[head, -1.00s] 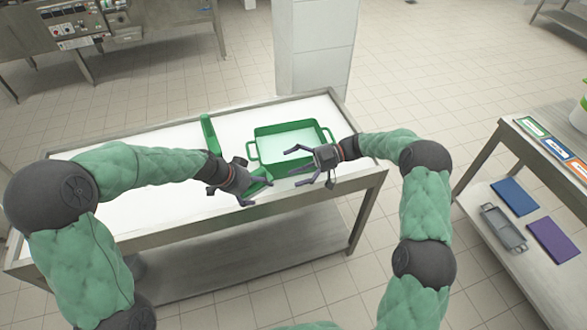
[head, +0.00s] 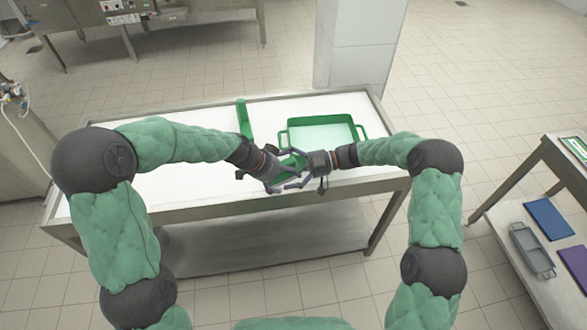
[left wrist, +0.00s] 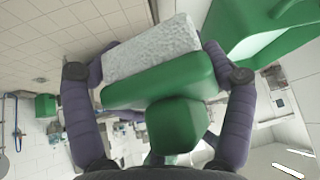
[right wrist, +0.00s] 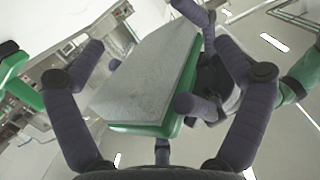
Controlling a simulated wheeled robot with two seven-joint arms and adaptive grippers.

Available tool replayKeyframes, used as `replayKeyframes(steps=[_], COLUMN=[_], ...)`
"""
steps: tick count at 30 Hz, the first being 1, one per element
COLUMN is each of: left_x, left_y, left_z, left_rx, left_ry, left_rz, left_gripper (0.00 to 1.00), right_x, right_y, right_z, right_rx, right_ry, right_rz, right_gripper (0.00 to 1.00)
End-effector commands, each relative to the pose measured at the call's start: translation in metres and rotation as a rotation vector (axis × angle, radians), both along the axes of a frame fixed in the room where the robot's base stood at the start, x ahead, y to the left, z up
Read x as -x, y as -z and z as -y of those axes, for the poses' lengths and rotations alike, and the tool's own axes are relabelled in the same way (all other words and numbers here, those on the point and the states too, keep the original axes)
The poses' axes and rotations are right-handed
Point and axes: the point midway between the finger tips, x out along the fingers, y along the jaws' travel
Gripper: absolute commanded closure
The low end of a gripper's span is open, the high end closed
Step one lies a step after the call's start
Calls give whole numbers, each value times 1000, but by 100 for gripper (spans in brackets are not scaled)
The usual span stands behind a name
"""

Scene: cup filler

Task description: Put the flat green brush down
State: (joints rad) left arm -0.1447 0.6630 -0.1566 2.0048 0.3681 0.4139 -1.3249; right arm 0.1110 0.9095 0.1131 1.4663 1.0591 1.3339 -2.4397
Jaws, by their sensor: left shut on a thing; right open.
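The flat green brush (head: 291,162) is in my left gripper (head: 270,174), above the table's front part. In the left wrist view, the brush's green body (left wrist: 165,82) and pale rough face lie between the two fingers. My right gripper (head: 298,174) is open and close against the left one. In the right wrist view, the brush (right wrist: 147,80) shows its flat grey face and green back between the spread right fingers. I cannot tell whether those fingers touch it. In the head view, the grippers partly hide the brush.
A green tray with handles (head: 325,121) sits on the white-topped table (head: 180,127) behind the grippers. A long green object (head: 243,118) lies left of it. The table's left part is clear. A side shelf (head: 510,225) at right holds a grey tray (head: 532,250) and blue board (head: 549,218).

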Motion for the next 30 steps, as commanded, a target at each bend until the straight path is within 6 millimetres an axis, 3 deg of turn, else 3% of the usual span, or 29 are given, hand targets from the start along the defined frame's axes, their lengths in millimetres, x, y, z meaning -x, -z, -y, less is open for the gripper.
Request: replayKeyframes(steps=[8, 11, 15, 17, 18, 19, 30], left_x=[0, 0, -1, -1, -1, -1, 0], left_y=[0, 0, -1, -1, -1, -1, -1], left_z=[0, 0, 0, 0, 0, 0, 0], left_rx=[1, 1, 1, 1, 1, 1, 1], left_ry=[-1, -1, -1, -1, -2, -2, -1], left_rz=[1, 1, 1, 2, 3, 3, 1], left_gripper=[70, 70, 70, 70, 7, 0, 0], right_x=[0, 0, 0, 0, 0, 0, 0], right_y=[0, 0, 0, 1, 0, 1, 0], right_z=[-1, -1, -1, -1, -1, -1, -1], right_rx=[0, 0, 1, 1, 1, 1, 0], right_ry=[1, 1, 0, 0, 0, 0, 1], right_rz=[0, 0, 0, 0, 0, 0, 1], right_gripper=[0, 23, 61, 61, 61, 61, 61])
